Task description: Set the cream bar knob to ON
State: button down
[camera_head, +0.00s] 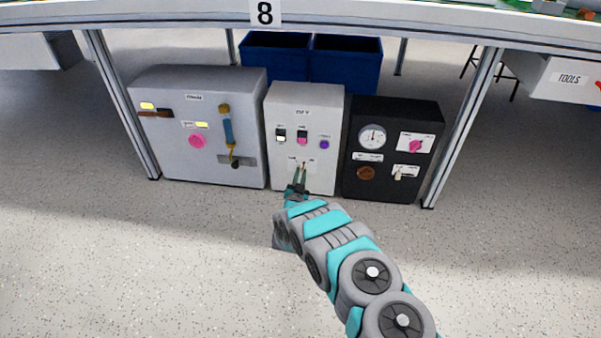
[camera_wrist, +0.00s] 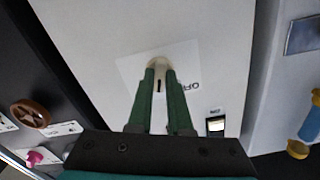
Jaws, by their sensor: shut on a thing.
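The cream bar knob (camera_wrist: 157,62) is on the lower front of the white middle cabinet (camera_head: 282,120), on a pale label plate (camera_wrist: 128,68). My gripper (camera_wrist: 159,75) is shut on the knob, with one green finger on each side. A short dark line shows between the fingers. In the head view, my gripper (camera_head: 300,172) reaches the knob, and small marks on both sides are too small to read. I cannot tell the knob's setting.
A grey cabinet (camera_head: 150,165) stands left and a black cabinet (camera_head: 350,150) right, close beside the white one. Above the knob are two rocker switches (camera_head: 281,136) (camera_head: 302,137) and a purple button (camera_head: 324,145). Table legs (camera_head: 460,130) flank the cabinets. The floor in front is clear.

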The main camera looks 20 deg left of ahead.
jog(key=m+p, duration=0.1)
jog(key=m, duration=0.1)
jog(key=shift+r+m+p, duration=0.15)
jog(key=shift+m+p, duration=0.15)
jog(key=shift+p, duration=0.1)
jog(key=shift+m+p, duration=0.95)
jog(key=shift+m, duration=0.25)
jog(key=c, duration=0.8)
grip_release()
jog(key=shift+c, duration=0.2)
jog(key=shift+s, duration=0.1)
jog(key=p+v, duration=0.1)
jog(key=v, duration=0.6)
jog(key=shift+s, duration=0.3)
jog(key=shift+f, duration=0.2)
